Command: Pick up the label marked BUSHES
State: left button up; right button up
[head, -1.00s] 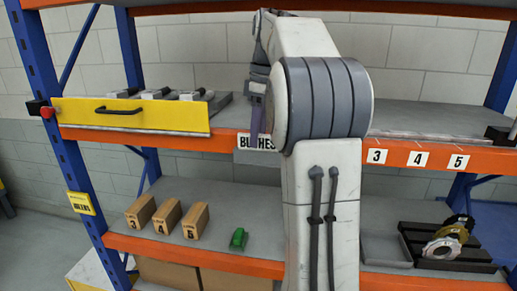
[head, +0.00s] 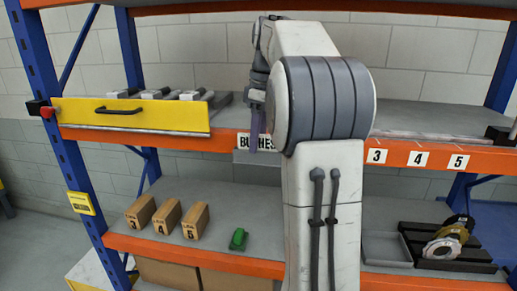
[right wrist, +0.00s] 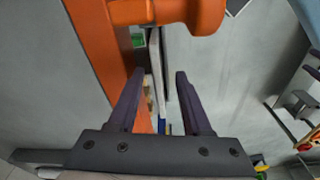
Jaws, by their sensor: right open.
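The BUSHES label (head: 242,143) is a white plate with black letters on the front of the orange middle beam, left of my right arm. A dark purple finger of my right gripper (head: 256,132) hangs in front of it and hides some of its middle. In the right wrist view my right gripper (right wrist: 160,75) is open. A thin pale upright strip, seemingly the label edge-on (right wrist: 156,62), lies between the fingertips. I cannot tell whether a finger touches it. My left gripper is not in view.
A yellow drawer front (head: 130,115) sits on the middle shelf at left. White number tags (head: 377,156) are on the beam at right. Several brown boxes (head: 167,216) and a green part (head: 238,239) stand on the lower shelf. A dark fixture (head: 447,243) is at lower right.

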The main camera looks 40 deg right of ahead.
grip_shut()
dwell(1.4)
